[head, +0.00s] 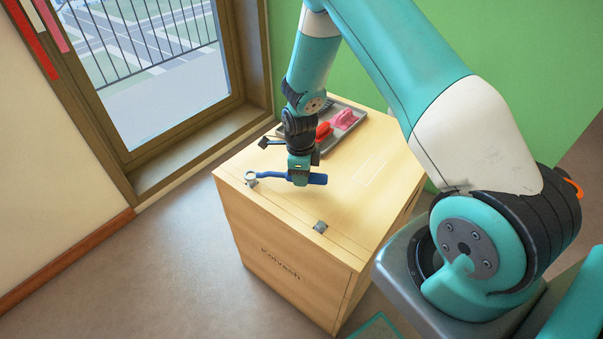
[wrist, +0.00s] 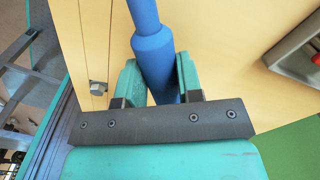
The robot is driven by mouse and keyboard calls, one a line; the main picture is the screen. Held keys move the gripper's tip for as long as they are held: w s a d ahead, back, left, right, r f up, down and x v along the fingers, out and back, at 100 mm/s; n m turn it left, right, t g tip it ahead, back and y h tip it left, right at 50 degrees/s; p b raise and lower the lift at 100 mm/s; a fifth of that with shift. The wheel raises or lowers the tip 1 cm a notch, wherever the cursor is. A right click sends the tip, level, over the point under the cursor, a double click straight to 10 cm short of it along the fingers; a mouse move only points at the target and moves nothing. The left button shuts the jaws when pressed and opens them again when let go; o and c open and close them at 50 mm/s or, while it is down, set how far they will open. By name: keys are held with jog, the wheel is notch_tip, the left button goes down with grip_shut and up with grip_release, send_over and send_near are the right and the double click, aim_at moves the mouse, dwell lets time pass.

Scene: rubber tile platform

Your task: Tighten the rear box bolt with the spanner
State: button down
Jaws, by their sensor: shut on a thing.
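A blue spanner (head: 272,175) is held level over the top of the wooden box (head: 300,270). My gripper (head: 299,180) is shut on its thick handle, which also shows between the fingers in the wrist view (wrist: 152,50). The spanner's pale ring end points left, at the grey bolt fitting (head: 253,184) near the box's left corner. I cannot tell whether the ring sits around the bolt or just above it. A second grey bolt fitting (head: 320,227) stands clear along the same edge. A metal fitting also shows left of the gripper in the wrist view (wrist: 97,88).
A grey tray (head: 355,114) with red and pink items lies on the box behind my gripper. A window door (head: 150,80) stands at the left and a green wall (head: 370,55) behind. The box top right of the spanner is bare.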

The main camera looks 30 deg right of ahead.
jog(key=shift+f+b, duration=0.65)
jog(key=shift+f, duration=0.35)
jog(key=shift+a, duration=0.1)
jog(key=shift+s+a+m, duration=0.95)
jog(key=shift+a+m, duration=0.1)
jog(key=shift+m, duration=0.15)
jog(key=shift+s+a+m, duration=0.35)
jog(key=shift+a+m, duration=0.25)
jog(key=shift+a, duration=0.1)
jog(key=shift+s+a+m, duration=0.35)
jog(key=shift+a+m, duration=0.25)
jog(key=shift+a, duration=0.05)
